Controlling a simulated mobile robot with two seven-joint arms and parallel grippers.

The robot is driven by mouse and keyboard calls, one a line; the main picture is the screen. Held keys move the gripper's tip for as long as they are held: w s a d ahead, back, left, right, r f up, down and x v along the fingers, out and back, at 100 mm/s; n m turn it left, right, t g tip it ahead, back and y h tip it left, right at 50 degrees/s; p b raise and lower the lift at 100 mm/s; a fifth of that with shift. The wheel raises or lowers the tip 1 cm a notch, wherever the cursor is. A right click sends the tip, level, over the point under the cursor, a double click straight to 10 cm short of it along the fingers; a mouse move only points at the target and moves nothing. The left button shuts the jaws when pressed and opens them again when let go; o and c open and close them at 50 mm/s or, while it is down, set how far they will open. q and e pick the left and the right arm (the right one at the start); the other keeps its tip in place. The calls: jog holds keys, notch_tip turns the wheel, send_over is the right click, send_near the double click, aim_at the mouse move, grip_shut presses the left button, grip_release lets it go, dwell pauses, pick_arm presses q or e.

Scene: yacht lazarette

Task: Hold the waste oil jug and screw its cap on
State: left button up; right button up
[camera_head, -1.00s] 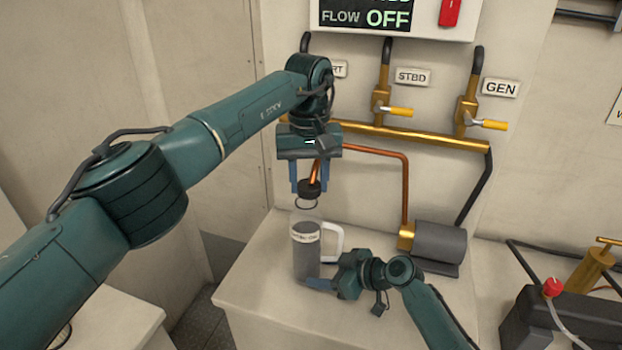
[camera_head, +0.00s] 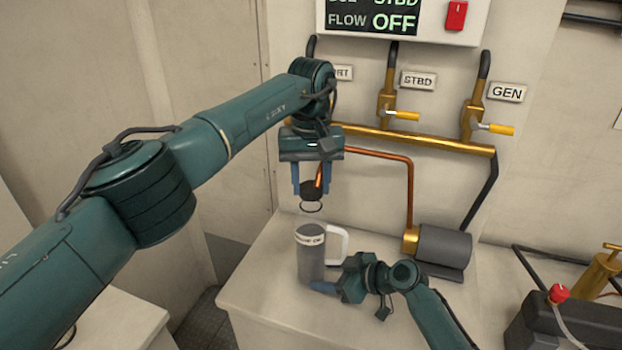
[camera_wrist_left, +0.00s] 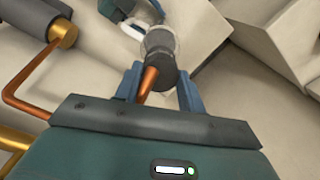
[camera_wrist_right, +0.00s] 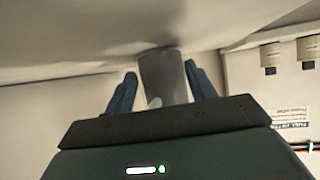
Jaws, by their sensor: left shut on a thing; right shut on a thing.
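The grey waste oil jug (camera_head: 311,265) stands upright on the pale bench top, with a white handle on its right and a label near its top. My right gripper (camera_head: 322,287) is shut on its lower body; the jug also shows between the fingers in the right wrist view (camera_wrist_right: 163,78). My left gripper (camera_head: 310,188) is shut on the dark cap (camera_head: 312,191) and holds it above the jug's mouth, apart from it. A thin dark ring (camera_head: 311,207) hangs below the cap. In the left wrist view the cap (camera_wrist_left: 160,78) overlaps the jug, hiding much of it.
A copper pipe (camera_head: 411,195) runs from the grey pump (camera_head: 444,246) up behind my left gripper; copper also shows close to the cap. The brass manifold (camera_head: 430,142) with valves lies on the wall behind. The bench top (camera_head: 255,285) left of the jug is clear.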

pick_arm(q)
jog(key=shift+f, duration=0.9)
dwell(0.8)
pick_arm(e)
jog(key=o, duration=0.4)
jog(key=c, duration=0.9)
jog(key=shift+o, duration=0.2)
pick_arm(q)
jog(key=shift+m, duration=0.3)
jog(key=m, duration=0.4)
jog(key=shift+m, duration=0.3)
